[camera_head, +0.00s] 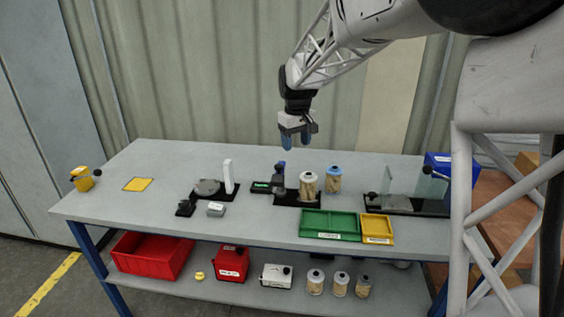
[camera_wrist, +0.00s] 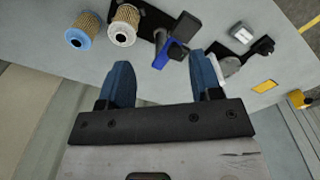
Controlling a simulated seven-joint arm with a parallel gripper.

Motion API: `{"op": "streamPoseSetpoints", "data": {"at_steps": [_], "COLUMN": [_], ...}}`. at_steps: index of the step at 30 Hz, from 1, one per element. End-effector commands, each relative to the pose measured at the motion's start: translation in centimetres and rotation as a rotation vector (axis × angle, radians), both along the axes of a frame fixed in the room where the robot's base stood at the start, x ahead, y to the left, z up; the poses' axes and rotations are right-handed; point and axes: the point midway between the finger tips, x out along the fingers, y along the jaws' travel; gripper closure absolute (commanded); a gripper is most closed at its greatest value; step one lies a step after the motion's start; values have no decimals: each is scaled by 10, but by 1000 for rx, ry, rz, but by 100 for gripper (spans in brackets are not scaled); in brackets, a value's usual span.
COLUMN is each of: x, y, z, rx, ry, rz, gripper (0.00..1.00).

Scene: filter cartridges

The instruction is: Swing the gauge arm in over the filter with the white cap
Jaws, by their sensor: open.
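The filter with the white cap (camera_head: 309,184) stands upright on the black gauge base (camera_head: 290,201); it also shows in the wrist view (camera_wrist: 123,27). The filter with the blue cap (camera_head: 333,179) stands just right of it, and shows at the upper left in the wrist view (camera_wrist: 80,33). The gauge post with its blue arm (camera_head: 279,171) is left of the white-capped filter. In the wrist view the blue arm (camera_wrist: 161,53) lies beside that filter, not over it. My gripper (camera_head: 296,140) is open and empty, above the table; its blue fingers (camera_wrist: 163,76) are apart.
A small green-lit display (camera_head: 262,187) is left of the gauge. Green (camera_head: 330,235) and yellow (camera_head: 377,240) trays lie in front. A black fixture with a white upright (camera_head: 228,176) stands left. A clear-panelled fixture (camera_head: 391,204) is right. The lower shelf holds bins and several filters.

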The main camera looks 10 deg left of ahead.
Motion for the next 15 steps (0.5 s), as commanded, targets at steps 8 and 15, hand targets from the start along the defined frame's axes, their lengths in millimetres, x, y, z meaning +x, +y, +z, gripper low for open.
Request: {"op": "streamPoseSetpoints", "data": {"at_steps": [8, 15], "x": [39, 50], "y": [47, 59], "z": [-28, -36], "rx": [-8, -10], "ry": [23, 28], "rz": [77, 100], "gripper": [41, 41]}}
